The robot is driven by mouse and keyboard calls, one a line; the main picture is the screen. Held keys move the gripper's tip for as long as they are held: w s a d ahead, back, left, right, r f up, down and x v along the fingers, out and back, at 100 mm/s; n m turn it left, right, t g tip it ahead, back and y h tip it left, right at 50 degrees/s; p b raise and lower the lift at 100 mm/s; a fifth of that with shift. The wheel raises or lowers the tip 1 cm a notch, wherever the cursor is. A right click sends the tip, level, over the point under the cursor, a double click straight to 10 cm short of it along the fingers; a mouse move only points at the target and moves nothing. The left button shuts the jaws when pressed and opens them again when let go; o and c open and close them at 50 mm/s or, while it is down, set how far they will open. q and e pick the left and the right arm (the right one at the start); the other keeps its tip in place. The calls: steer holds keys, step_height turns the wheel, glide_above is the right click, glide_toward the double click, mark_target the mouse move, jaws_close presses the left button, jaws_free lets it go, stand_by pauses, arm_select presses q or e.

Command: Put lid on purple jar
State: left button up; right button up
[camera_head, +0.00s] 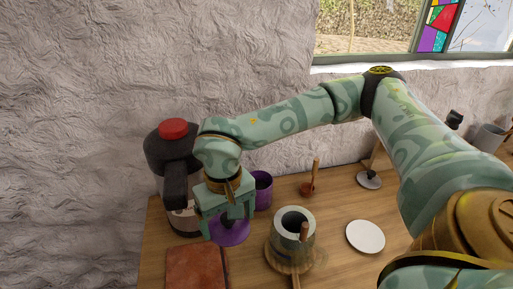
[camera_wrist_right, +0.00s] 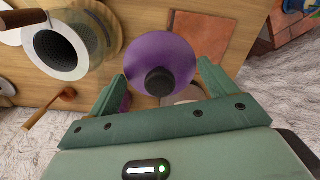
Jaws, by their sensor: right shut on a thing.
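A purple lid (camera_head: 230,236) with a dark round knob hangs under my right gripper (camera_head: 230,218) in the head view. In the wrist view the lid (camera_wrist_right: 160,50) lies between the two fingers of the right gripper (camera_wrist_right: 162,72), with its black knob facing the camera. The gripper is shut on the lid. The purple jar (camera_head: 264,192) stands on the counter behind and to the right of the gripper, partly hidden by it, with its top open. The lid is apart from the jar. My left gripper is not in view.
A dark coffee machine with a red top (camera_head: 173,129) stands close left of the gripper. A grinder-like pot (camera_head: 291,256), a white disc (camera_head: 365,237) and a wooden-handled tool (camera_head: 308,187) stand to the right. A reddish-brown board (camera_head: 196,268) lies in front.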

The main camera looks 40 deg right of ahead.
steer(key=w+d+m+p, duration=0.1)
steer(key=w+d+m, duration=0.4)
steer(key=d, duration=0.5)
steer(key=w+d+m+p, duration=0.1)
steer(key=w+d+m, duration=0.1)
steer(key=w+d, duration=0.65)
step_height(320, 180, down, 6)
steer(key=s+d+b, duration=0.1)
steer(key=b, duration=0.3)
steer(key=shift+s+d+r+b, duration=0.15)
steer(key=shift+d+b, duration=0.05)
steer(key=shift+b, duration=0.15)
steer(key=shift+p, duration=0.6)
